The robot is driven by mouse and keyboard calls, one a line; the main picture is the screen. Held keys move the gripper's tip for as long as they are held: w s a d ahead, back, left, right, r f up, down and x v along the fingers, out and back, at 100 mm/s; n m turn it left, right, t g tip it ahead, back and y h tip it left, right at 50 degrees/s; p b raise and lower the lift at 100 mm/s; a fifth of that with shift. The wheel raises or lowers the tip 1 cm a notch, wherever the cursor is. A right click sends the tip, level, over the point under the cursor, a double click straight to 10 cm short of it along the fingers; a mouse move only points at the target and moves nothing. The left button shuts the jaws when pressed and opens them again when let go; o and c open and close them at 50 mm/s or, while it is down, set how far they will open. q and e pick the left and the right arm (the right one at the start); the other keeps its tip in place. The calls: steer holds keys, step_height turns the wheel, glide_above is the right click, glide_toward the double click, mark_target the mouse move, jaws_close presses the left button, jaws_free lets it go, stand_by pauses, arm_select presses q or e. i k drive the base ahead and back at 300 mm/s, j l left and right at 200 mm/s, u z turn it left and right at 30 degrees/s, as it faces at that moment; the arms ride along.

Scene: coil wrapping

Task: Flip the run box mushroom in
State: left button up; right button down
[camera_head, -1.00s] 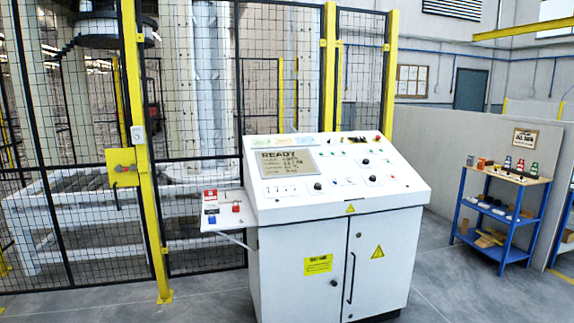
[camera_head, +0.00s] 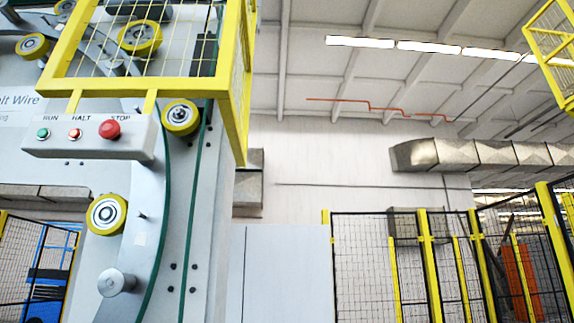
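The run box (camera_head: 92,139) is a grey control box mounted on the machine at the left of the head view. Its face carries a green button (camera_head: 43,133) under the word RUN, a red lit-looking button (camera_head: 75,133) under HALT, and a larger red mushroom button (camera_head: 109,129) under STOP. I cannot tell from here whether the mushroom is pressed in or out. Neither of my grippers shows in the view.
A yellow mesh guard (camera_head: 150,82) juts out just above the box. Yellow-rimmed rollers (camera_head: 106,214) and a silver knob (camera_head: 116,282) sit on the machine (camera_head: 205,230) around it. Black mesh fencing with yellow posts (camera_head: 430,265) stands at the lower right.

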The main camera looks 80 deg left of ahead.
mark_target(106, 127)
steer(key=u, duration=3.7)
steer(key=l, duration=0.2)
steer(key=k+u, duration=0.05)
